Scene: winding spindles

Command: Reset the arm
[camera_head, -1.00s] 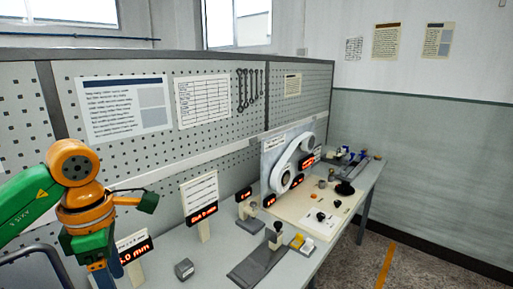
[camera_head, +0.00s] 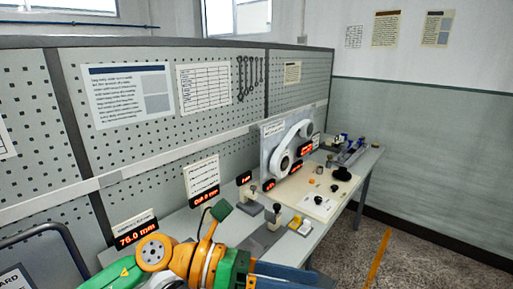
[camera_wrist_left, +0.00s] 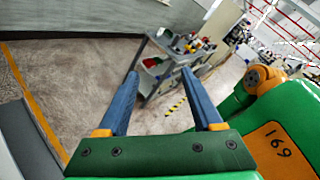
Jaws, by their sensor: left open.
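My left arm (camera_head: 205,262), green and orange, lies low across the bottom of the head view, over the front of the workbench. Blue parts of the left gripper (camera_head: 285,275) show at the bottom edge, partly cut off. In the left wrist view the two blue fingers of my left gripper (camera_wrist_left: 160,73) are spread apart with nothing between them. They point out over open floor, with a cart (camera_wrist_left: 160,65) in the background. The right gripper is not in view.
The workbench (camera_head: 328,228) carries a white panel with a belt loop (camera_head: 288,150), small fixtures, a yellow block (camera_head: 295,222) and a sign with red digits (camera_head: 137,232). A pegboard wall (camera_head: 215,150) stands behind. Floor (camera_head: 350,250) is clear at the right.

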